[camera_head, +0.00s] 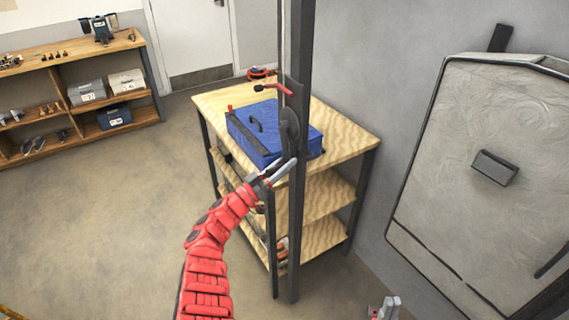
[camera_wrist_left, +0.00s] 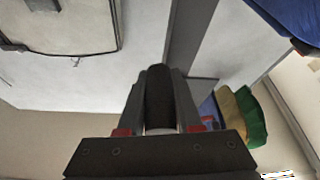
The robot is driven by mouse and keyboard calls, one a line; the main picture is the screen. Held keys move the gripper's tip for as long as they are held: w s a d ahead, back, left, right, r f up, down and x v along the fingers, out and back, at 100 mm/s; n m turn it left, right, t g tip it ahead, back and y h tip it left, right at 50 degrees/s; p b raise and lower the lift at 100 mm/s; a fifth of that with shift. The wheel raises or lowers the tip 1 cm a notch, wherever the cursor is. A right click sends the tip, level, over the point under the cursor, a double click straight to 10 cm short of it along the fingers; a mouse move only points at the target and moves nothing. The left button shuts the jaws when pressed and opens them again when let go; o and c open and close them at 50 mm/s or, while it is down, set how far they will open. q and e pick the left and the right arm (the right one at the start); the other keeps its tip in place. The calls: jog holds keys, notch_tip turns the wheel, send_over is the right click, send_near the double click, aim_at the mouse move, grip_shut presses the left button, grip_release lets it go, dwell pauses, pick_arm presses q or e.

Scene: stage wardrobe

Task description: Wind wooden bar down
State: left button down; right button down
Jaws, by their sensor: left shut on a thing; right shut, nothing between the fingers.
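A tall dark post (camera_head: 299,60) stands in front of the wooden shelf table. A dark rounded part (camera_head: 290,128), perhaps a crank, sits on its side, and a red-tipped lever (camera_head: 273,89) sticks out above. My left gripper (camera_head: 282,172) is at the post, just below the rounded part. In the left wrist view, its fingers are shut on a dark, round-ended piece (camera_wrist_left: 160,94). I cannot tell exactly which part of the mechanism this is. My right gripper (camera_head: 386,307) is shut and empty at the bottom edge. I cannot make out a wooden bar.
A blue case (camera_head: 262,130) lies on the wooden table (camera_head: 345,130) behind the post. A grey framed panel (camera_head: 490,130) stands at the right wall. A low shelf (camera_head: 130,43) with tools and boxes is at the back left. The floor (camera_head: 100,220) at left is clear.

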pick_arm(q)
jog(key=shift+w+a+r, duration=0.1)
jog(key=shift+a+r, duration=0.15)
jog(key=shift+d+r+p, duration=0.1)
jog(key=shift+r+p, duration=0.05)
jog(key=shift+p, duration=0.45)
jog(key=s+d+r+n+t+y+p, duration=0.1)
jog(key=n+p, duration=0.5)
jog(key=p, duration=1.1)
jog(key=shift+s+d+r+t+y, duration=0.4)
jog(key=shift+s+d+r+y, duration=0.4)
jog(key=shift+s+d+r, duration=0.65)
jog(key=shift+s+a+f, duration=0.2)
jog(key=shift+a+f, duration=0.05)
jog(key=c, duration=0.9)
grip_release()
jog(key=o, duration=0.3)
jog(key=shift+s, duration=0.15)
jog(key=shift+f, duration=0.1)
